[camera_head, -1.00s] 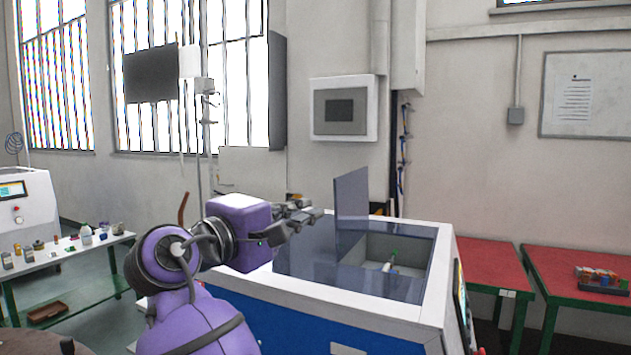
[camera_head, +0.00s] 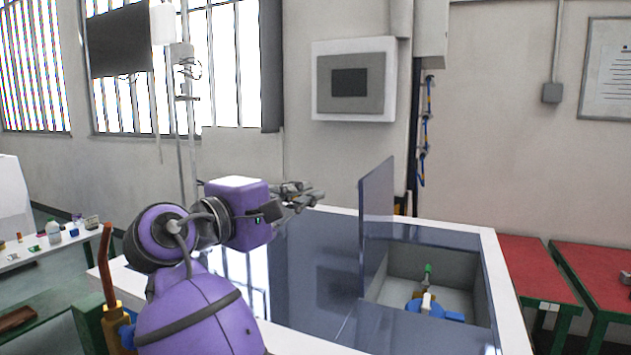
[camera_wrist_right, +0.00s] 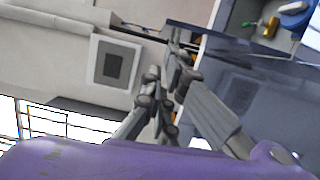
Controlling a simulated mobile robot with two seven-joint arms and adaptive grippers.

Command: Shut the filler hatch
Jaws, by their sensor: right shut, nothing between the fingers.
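The filler hatch (camera_head: 376,225) is a dark, see-through panel. It stands upright at the left side of the open compartment (camera_head: 472,292) in the machine's glossy dark top (camera_head: 300,270). My right gripper (camera_head: 318,196) is shut and empty. It is above the machine top, to the left of the hatch in the head view, with a visible gap between them. In the wrist view its closed fingers (camera_wrist_right: 173,58) point toward the machine, and the compartment's contents show at the upper right. My left gripper is not in view.
Inside the compartment are a green-tipped part (camera_head: 428,270) and a blue part (camera_head: 455,316). A wall box (camera_head: 353,80) hangs behind the machine. Red tables (camera_head: 535,270) stand to the right. A table with small bottles (camera_head: 53,230) is at the left.

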